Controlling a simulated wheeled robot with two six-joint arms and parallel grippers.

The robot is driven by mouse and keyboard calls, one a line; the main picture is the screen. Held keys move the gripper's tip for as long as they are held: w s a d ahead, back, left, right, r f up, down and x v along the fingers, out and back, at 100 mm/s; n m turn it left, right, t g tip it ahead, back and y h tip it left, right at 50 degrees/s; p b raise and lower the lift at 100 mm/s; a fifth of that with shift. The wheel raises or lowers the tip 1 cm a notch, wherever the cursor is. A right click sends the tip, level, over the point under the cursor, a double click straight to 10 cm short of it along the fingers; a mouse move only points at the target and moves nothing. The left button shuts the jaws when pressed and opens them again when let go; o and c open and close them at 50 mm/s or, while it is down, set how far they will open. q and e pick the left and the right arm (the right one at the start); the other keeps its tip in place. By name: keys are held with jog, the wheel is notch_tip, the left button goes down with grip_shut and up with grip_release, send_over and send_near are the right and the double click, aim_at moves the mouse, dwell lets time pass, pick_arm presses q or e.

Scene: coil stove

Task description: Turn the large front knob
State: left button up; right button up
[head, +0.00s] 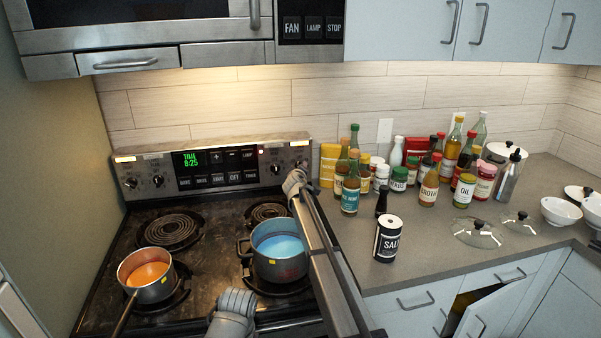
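The stove's back panel (222,180) carries knobs at both ends. Two dark knobs sit at the left, an outer one (130,183) and an inner one (157,181). At the right end one knob (275,170) shows clear, and the outermost spot is largely covered by my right gripper (297,180). That gripper is up against or just in front of the panel's right end; its fingers are too small and hidden to read, and contact is unclear. A ribbed grey part, probably my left gripper (233,303), is low in the middle before the blue pot; its fingers are not clear.
A blue-filled pot (279,258) stands on the right front coil and an orange-filled saucepan (146,275) on the left front. The rear coils are bare. A salt container (388,239), bottles and glass lids (477,233) stand on the right counter. One lower cabinet door (495,305) is ajar.

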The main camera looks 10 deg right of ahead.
grip_shut()
dwell(0.3)
dwell(0.3)
